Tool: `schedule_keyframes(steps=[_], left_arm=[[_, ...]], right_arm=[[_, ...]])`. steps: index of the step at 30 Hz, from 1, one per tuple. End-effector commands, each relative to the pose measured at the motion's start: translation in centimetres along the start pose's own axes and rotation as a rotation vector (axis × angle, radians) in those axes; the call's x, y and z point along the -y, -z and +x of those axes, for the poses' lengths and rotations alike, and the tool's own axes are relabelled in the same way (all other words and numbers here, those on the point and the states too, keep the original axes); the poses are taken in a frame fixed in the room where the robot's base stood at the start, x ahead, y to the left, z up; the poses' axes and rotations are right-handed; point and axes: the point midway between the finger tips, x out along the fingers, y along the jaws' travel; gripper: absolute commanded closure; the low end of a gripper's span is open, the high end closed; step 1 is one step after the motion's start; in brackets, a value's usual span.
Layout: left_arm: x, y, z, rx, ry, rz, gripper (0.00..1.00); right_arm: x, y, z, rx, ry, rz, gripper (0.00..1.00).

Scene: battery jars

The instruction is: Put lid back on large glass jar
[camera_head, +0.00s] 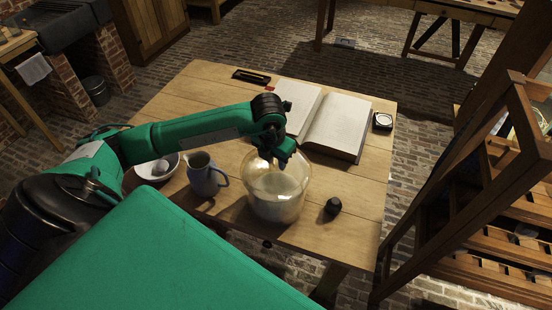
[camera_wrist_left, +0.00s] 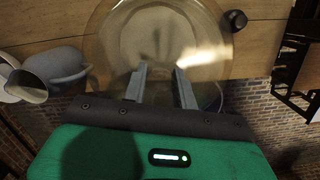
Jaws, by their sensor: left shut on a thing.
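The large glass jar (camera_head: 277,198) stands upright near the front edge of the wooden table, with pale contents low inside. My left gripper (camera_head: 283,162) is over its top, fingers pointing down. In the left wrist view the two fingers of this gripper (camera_wrist_left: 160,76) stand a little apart in front of the round amber glass of the jar (camera_wrist_left: 205,35). The gripper is shut on what appears to be the clear glass lid. The lid's outline blends with the jar, so I cannot tell whether it touches the rim. My right gripper is out of view.
A blue-grey jug (camera_head: 204,176) and a white bowl (camera_head: 158,168) stand left of the jar. A small black object (camera_head: 333,206) lies to its right. An open book (camera_head: 335,124) lies behind it. A wooden rack (camera_head: 480,190) stands right of the table.

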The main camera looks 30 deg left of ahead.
Motion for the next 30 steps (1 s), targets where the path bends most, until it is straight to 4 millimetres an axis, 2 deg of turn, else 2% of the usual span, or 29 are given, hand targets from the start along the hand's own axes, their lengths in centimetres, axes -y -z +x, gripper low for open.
schedule_keyframes(steps=[12, 30], left_arm=[[-0.01, -0.03, -0.01, 0.002, 0.0, 0.0, 1.0], [0.0, -0.01, -0.13, 0.001, 0.0, 0.0, 1.0]], right_arm=[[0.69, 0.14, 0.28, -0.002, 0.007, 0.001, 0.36], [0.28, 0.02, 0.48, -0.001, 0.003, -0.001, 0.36]])
